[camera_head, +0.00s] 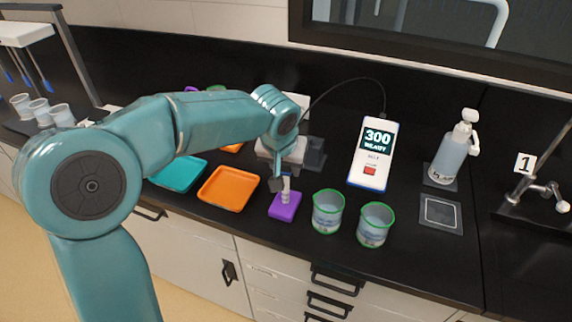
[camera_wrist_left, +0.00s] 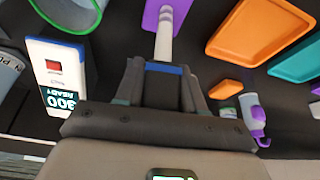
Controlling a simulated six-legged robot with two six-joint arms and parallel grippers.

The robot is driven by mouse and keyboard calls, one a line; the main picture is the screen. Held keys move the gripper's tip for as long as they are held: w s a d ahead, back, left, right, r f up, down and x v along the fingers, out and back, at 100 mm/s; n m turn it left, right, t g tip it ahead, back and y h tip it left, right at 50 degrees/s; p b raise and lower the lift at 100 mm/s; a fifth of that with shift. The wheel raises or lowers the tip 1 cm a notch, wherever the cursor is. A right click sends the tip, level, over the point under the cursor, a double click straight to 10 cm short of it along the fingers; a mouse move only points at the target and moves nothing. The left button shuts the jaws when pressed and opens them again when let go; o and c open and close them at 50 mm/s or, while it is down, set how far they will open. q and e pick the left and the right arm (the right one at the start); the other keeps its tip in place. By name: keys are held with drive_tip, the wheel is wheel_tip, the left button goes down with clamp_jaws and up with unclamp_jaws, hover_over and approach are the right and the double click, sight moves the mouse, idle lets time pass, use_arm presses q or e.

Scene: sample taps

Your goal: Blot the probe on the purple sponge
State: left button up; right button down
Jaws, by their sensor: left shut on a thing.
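The purple sponge (camera_head: 284,209) lies on the black bench, right of the orange tray. It also shows at the top edge of the wrist view (camera_wrist_left: 152,16). My left gripper (camera_head: 279,184) is above the sponge and shut on the probe (camera_head: 286,193), a pale slim rod with a blue band in the wrist view (camera_wrist_left: 164,42). The probe points down at the sponge. Its tip overlaps the sponge in both views, and I cannot tell whether it touches or presses in. My right gripper is not in view.
Two green-rimmed beakers (camera_head: 328,212) (camera_head: 374,225) stand close right of the sponge. The meter (camera_head: 373,156), reading 300, stands behind them with a cable. An orange tray (camera_head: 229,189) and a teal tray (camera_head: 180,174) lie left. A wash bottle (camera_head: 453,150) stands at right.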

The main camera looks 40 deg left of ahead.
use_arm(q)
drive_tip(key=shift+r+p, duration=2.6)
drive_tip(key=shift+r, duration=1)
drive_tip(key=shift+f, duration=0.15)
